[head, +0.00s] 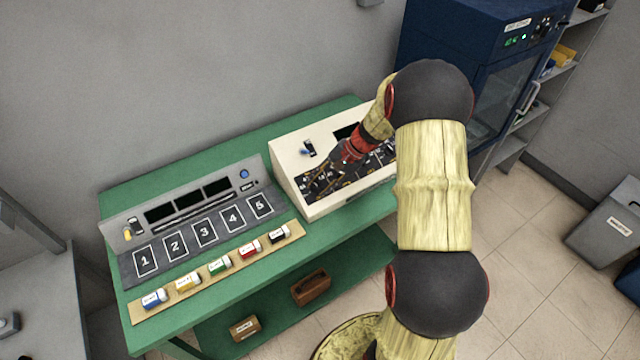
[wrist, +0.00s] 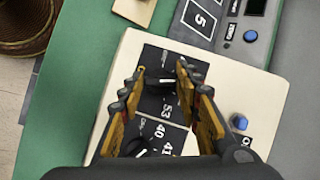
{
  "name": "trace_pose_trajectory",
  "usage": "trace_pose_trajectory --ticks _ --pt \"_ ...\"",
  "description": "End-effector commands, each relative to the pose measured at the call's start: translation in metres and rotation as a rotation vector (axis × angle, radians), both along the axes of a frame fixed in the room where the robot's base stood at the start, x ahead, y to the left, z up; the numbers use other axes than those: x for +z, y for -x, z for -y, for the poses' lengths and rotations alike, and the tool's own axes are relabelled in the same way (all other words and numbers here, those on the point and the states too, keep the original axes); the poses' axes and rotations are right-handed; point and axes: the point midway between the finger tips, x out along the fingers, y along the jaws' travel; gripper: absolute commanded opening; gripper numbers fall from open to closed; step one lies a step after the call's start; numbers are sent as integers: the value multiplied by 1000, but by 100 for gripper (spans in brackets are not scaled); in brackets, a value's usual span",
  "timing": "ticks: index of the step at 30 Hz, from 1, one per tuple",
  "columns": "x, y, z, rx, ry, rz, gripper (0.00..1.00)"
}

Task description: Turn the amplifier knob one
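The amplifier is a cream box (head: 308,133) with a black panel, at the right part of the green table in the head view; its cream top also shows in the wrist view (wrist: 262,82). In the wrist view a black knob (wrist: 163,83) with a white pointer mark sits on the panel near the number 53. My gripper (wrist: 161,70) is open over it, with one yellow finger on each side of the knob. I cannot tell whether the fingers touch it. A second black knob (wrist: 139,148) lies nearer, partly behind the left finger. In the head view my gripper (head: 328,172) is over the panel, partly hidden.
A grey console (head: 190,200) with slots numbered 1 to 5 stands left of the amplifier. A blue cabinet (head: 455,45) stands behind at right.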

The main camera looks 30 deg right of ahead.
Motion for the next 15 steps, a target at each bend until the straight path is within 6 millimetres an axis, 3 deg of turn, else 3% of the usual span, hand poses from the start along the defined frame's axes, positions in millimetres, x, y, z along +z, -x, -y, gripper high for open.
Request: trace_pose_trajectory --ticks 8,15 --pt "0 0 0 1 0 0 50" --pt "0 0 0 1 0 0 50"
